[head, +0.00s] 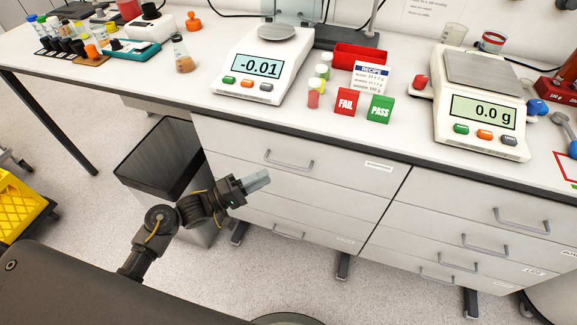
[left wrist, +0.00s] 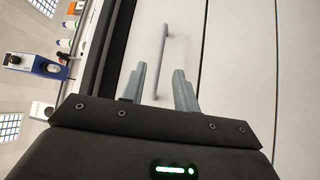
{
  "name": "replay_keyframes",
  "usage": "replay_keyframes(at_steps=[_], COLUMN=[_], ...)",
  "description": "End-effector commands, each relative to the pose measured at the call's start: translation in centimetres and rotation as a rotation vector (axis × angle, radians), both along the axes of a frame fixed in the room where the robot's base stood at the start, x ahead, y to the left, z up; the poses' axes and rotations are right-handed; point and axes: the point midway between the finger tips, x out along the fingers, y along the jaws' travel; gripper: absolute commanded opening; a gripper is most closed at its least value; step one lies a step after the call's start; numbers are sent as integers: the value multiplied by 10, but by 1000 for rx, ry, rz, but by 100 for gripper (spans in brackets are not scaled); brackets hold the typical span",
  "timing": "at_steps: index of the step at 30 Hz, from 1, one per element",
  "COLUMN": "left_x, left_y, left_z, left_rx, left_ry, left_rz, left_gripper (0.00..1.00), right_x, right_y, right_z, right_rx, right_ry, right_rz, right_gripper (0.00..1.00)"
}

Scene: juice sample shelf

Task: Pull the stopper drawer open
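The drawer cabinet under the bench has a top left drawer front (head: 335,175) with a grey bar handle (head: 290,160). It looks closed. Its label is too small to read, so I cannot tell which front is the stopper drawer. My left gripper (head: 262,181) is in front of the left drawers, below and left of that handle in the picture. In the left wrist view, my left gripper (left wrist: 159,70) has its two grey fingers apart with nothing between them. A bar handle (left wrist: 162,62) lies ahead, lined up with the gap, apart from the fingers. My right gripper is not in view.
The right drawer column has several handles, one at its top drawer (head: 522,220). A black-topped bin (head: 160,160) stands left of my left gripper. The bench (head: 210,105) overhangs the drawers and carries two scales (head: 262,65), bottles and signs. The floor in front is clear.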

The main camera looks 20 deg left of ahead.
Motion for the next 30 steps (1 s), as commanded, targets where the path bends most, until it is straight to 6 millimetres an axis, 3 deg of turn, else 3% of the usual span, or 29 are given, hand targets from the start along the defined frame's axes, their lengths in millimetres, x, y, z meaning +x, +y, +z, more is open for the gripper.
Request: replay_keyframes(at_steps=[9, 15, 26, 30], left_x=[39, 53, 57, 57], left_y=[-45, -61, -66, -66], left_z=[9, 11, 12, 12], left_rx=[-1, 0, 1, 1], left_ry=[-2, 0, 0, 0], left_rz=[2, 2, 2, 2], left_gripper=[30, 30, 30, 16], right_x=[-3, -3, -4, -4], right_y=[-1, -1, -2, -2], right_z=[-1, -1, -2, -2], right_rx=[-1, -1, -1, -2], right_ry=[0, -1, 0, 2], right_rz=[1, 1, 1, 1], right_gripper=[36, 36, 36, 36])
